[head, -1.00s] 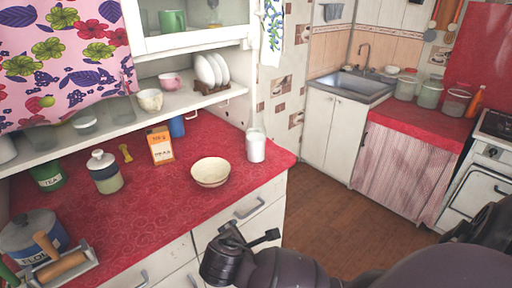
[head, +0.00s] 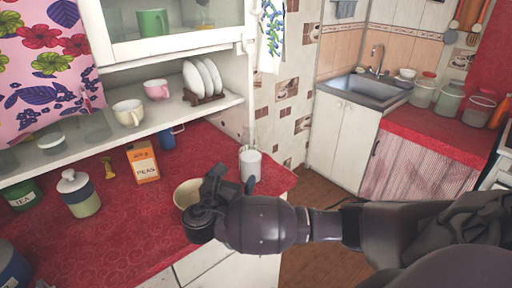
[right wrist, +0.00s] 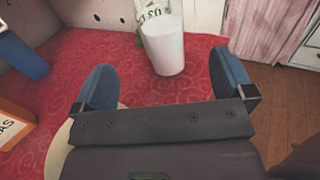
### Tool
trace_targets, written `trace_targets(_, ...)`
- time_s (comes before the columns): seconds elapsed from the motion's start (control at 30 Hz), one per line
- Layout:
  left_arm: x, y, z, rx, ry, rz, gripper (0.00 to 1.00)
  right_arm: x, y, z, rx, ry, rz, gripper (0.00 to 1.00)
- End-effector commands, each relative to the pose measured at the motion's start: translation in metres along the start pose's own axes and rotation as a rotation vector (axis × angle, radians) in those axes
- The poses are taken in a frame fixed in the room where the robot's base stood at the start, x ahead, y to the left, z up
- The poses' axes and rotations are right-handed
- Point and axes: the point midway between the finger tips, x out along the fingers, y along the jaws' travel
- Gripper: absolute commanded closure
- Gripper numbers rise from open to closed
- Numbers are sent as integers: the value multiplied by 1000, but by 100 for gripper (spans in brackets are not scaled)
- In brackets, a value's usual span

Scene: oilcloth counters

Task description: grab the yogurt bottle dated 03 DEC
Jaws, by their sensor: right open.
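A white cylindrical container (head: 250,166) stands upright near the right end of the red counter. In the right wrist view the white container (right wrist: 165,50) is ahead of and between the fingers. Green marks show at its top edge there, but I cannot read a date or tell whether they are on it. My right gripper (head: 232,179) is in front of the container, over the counter's front part. Its two blue-grey fingers are apart, with nothing between them in the right wrist view (right wrist: 166,80). My left gripper is out of view.
A cream bowl (head: 184,193) is beside and partly hidden by my right gripper. A shelf (head: 70,150) overhangs the counter's back.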

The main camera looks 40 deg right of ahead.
Motion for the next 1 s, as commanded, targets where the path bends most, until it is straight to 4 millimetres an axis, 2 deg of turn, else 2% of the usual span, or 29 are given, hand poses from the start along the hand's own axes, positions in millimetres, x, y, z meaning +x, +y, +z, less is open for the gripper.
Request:
trace_targets(0.27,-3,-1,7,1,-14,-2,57,9,1,2,-10,-12,-2,0)
trace_targets(0.5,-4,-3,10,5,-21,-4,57,43,1,3,-9,-12,-3,0)
trace_targets(0.83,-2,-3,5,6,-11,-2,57,66,1,4,-8,-11,-2,0)
trace_targets(1.0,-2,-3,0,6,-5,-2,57,90,0,6,-8,-11,-3,0)
